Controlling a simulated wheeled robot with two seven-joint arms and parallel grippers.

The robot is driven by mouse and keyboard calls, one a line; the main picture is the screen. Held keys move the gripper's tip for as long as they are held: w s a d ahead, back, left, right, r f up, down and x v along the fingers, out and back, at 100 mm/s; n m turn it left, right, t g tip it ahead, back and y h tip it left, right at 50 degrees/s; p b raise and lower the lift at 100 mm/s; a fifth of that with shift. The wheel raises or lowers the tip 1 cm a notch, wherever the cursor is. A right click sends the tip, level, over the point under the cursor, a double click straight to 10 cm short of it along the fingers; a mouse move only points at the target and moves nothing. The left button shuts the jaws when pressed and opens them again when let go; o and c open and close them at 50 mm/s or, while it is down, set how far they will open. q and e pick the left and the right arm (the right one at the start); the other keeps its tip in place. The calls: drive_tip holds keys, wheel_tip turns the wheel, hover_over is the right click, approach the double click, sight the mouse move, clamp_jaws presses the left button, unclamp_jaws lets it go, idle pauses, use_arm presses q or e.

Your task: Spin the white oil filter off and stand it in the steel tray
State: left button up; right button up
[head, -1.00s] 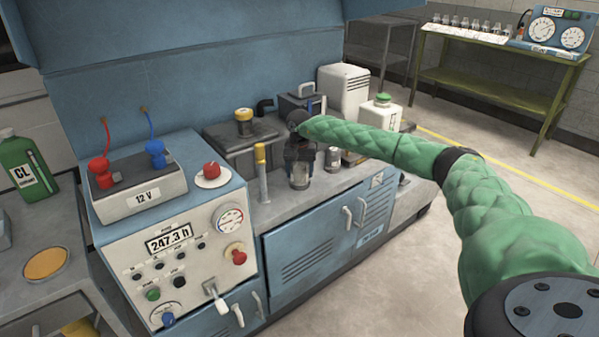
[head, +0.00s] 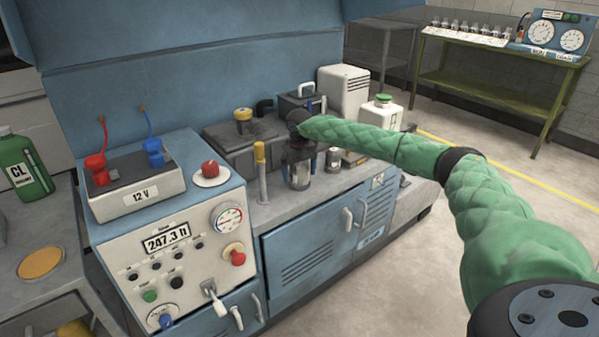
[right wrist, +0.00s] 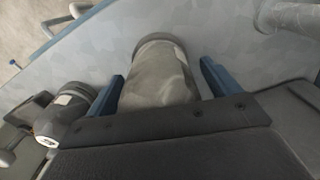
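A pale grey-white cylinder, which looks like the white oil filter (head: 301,180), stands at the front of the engine bench beneath my right gripper (head: 299,160). In the right wrist view the filter (right wrist: 158,75) lies between the two blue fingers of my right gripper (right wrist: 163,85). The fingers are spread, with a gap visible on the right side; contact on the left is unclear. The gripper hides the filter's upper part in the head view. I cannot pick out the steel tray for sure. My left gripper is not in view.
A smaller grey canister (head: 333,158) stands just right of the filter; a similar one (right wrist: 65,112) shows in the right wrist view. A yellow-topped upright rod (head: 261,172) stands to the left. A white jug with a green cap (head: 383,118) is behind on the right.

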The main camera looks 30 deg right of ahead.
drive_tip(key=shift+f, duration=0.15)
wheel_tip(320, 180, up, 8)
drive_tip(key=shift+f+b, duration=0.2)
drive_tip(key=shift+b, duration=0.1)
drive_tip(key=shift+r+p, duration=1.2)
drive_tip(key=shift+r, duration=1.6)
drive_tip(key=m+p, duration=0.1)
drive_tip(key=m, duration=0.3)
drive_tip(key=m+p, duration=0.1)
drive_tip(key=m, duration=0.4)
drive_tip(key=m+p, duration=0.1)
drive_tip(key=m, duration=0.3)
drive_tip(key=shift+m, duration=0.3)
drive_tip(key=m+p, duration=0.1)
drive_tip(key=m, duration=0.3)
drive_tip(key=shift+m, duration=0.5)
drive_tip(key=shift+c, duration=0.2)
